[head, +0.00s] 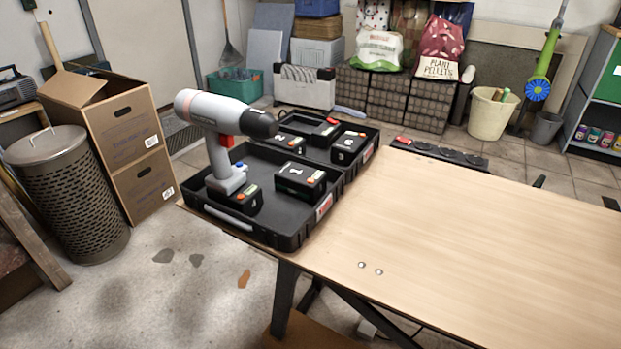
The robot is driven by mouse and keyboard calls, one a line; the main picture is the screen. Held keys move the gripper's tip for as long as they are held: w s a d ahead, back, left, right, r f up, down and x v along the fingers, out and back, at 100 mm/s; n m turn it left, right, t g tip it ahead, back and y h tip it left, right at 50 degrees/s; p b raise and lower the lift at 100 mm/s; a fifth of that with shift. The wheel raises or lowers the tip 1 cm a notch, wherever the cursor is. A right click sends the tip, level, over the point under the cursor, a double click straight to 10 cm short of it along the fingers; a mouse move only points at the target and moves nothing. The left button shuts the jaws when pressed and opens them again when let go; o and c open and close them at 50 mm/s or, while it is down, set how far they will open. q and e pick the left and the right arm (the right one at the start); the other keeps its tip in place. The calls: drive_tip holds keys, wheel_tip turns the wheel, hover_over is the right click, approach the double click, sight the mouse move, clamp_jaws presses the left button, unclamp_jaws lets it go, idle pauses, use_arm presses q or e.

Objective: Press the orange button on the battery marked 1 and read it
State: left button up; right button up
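The black battery marked 1 (299,184) lies in the front half of an open black tool case (283,237) on the workbench. A small orange button (313,180) shows on its top right, with a small green patch beside it. Its readout is too small to read. A grey cordless drill (222,108) with a red trigger stands in the case left of this battery, on its own black battery (236,200). Two more black batteries, one at the left (284,144) and one at the right (348,148), lie behind; their marks are hard to read. Neither gripper is in view.
The wooden workbench (450,240) is clear to the right of the case, apart from two small round metal bits near its front edge. A black charger-like strip (440,152) lies beyond its back edge. Cardboard boxes (125,140) and a mesh bin (68,195) stand left.

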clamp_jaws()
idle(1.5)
